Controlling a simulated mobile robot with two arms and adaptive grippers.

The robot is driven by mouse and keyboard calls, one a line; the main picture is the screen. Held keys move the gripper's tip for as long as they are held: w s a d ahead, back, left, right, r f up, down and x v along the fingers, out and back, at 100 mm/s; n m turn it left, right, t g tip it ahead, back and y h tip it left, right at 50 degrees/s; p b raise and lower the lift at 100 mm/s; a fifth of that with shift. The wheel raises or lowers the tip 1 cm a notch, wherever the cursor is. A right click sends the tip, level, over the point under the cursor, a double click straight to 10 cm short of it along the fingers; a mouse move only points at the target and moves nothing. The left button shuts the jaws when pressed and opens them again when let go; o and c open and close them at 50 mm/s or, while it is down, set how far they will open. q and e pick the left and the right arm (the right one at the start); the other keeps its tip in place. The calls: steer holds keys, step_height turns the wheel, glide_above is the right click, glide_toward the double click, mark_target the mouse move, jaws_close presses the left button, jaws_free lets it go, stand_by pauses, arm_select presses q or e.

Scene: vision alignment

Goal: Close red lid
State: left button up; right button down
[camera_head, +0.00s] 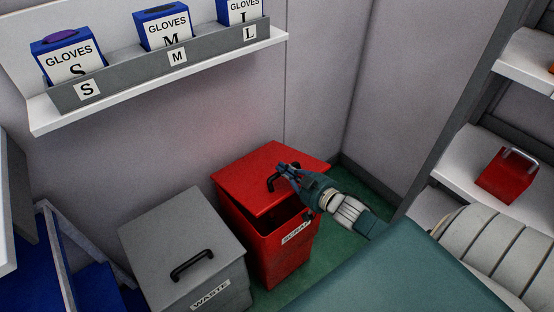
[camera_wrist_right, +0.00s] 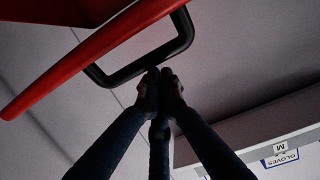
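The red lid (camera_head: 268,172) sits tilted on the red scrap bin (camera_head: 268,242), its front edge raised above the rim with a dark gap below. A black handle (camera_head: 270,184) stands on the lid. My right gripper (camera_head: 284,170) is at this handle. In the right wrist view its dark fingers (camera_wrist_right: 160,78) are drawn together, with their tips at the bar of the black handle (camera_wrist_right: 128,69); they seem to touch it, but I see no clear grasp around it. The red lid's edge (camera_wrist_right: 85,57) shows at upper left there. My left gripper is out of view.
A grey waste bin (camera_head: 180,240) with its lid down stands just left of the red bin. A shelf (camera_head: 160,85) with glove boxes hangs on the wall above. Shelves with a red box (camera_head: 505,176) stand at right. Green floor (camera_head: 322,232) shows beside the bin.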

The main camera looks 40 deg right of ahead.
mark_target(291, 187)
arm_select(q)
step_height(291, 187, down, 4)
steer(key=b, duration=0.3)
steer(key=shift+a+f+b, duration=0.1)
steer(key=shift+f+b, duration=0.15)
steer(key=shift+b, duration=0.05)
arm_select(e)
steer(key=s+f, duration=0.4)
steer(key=f, duration=0.5)
steer(key=shift+d, duration=0.2)
steer(key=shift+s, duration=0.1)
steer(key=r+p, duration=0.2)
steer(key=w+r+p, duration=0.1)
steer(key=r+p, duration=0.1)
steer(key=shift+r, duration=0.1)
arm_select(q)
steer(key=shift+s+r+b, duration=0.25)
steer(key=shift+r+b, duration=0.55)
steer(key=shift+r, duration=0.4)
arm_select(e)
steer(key=s+f, duration=0.1)
steer(key=s, duration=0.9)
steer(key=shift+d+f, duration=0.35)
steer(key=shift+f, duration=0.05)
steer(key=shift+s, duration=0.1)
